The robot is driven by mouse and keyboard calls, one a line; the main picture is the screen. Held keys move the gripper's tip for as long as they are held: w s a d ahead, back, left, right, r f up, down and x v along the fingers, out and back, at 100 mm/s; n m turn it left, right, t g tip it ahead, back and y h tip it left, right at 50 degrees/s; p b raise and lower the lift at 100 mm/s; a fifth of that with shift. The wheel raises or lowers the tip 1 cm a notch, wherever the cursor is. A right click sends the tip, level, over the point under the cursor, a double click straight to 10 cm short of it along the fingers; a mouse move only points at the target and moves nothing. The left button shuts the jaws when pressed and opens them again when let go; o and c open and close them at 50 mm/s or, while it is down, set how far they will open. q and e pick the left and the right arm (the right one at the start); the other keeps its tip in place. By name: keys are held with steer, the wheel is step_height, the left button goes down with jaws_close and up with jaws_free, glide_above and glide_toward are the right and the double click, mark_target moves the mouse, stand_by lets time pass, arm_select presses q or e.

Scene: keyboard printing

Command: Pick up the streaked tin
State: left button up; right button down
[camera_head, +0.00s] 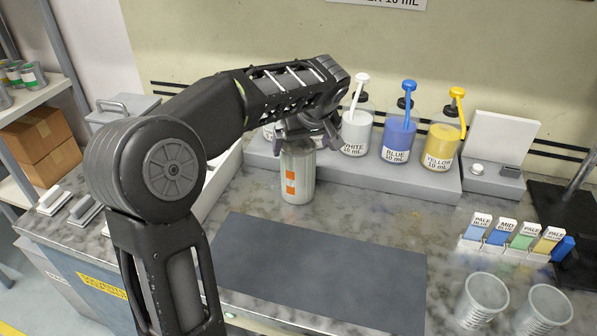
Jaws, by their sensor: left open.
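The tin (297,192), a pale grey-green cylinder with orange patches down its front, stands upright on the marbled counter, just in front of the grey bottle ledge. I take it for the streaked tin. My left gripper (308,140) comes down from above at the tin's top. Its jaws are open, and they hide the tin's upper end. I cannot tell whether the fingers touch the tin. My right gripper is not in view.
Pump bottles of white (355,133), blue (395,142) and yellow (440,146) stand on the ledge right of the tin. A dark mat (320,275) lies in front, empty. Two clear cups (484,298) and colour sample blocks (505,233) are at right.

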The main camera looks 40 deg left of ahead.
mark_target(300, 150)
arm_select(q)
steer(key=shift+x, duration=1.05)
steer(key=shift+f, duration=0.1)
steer(key=p+x, duration=0.2)
steer(key=x, duration=0.3)
steer(key=shift+s+d+f, duration=0.1)
steer(key=shift+f, duration=0.1)
steer(key=shift+r, duration=0.1)
steer(key=c, duration=2)
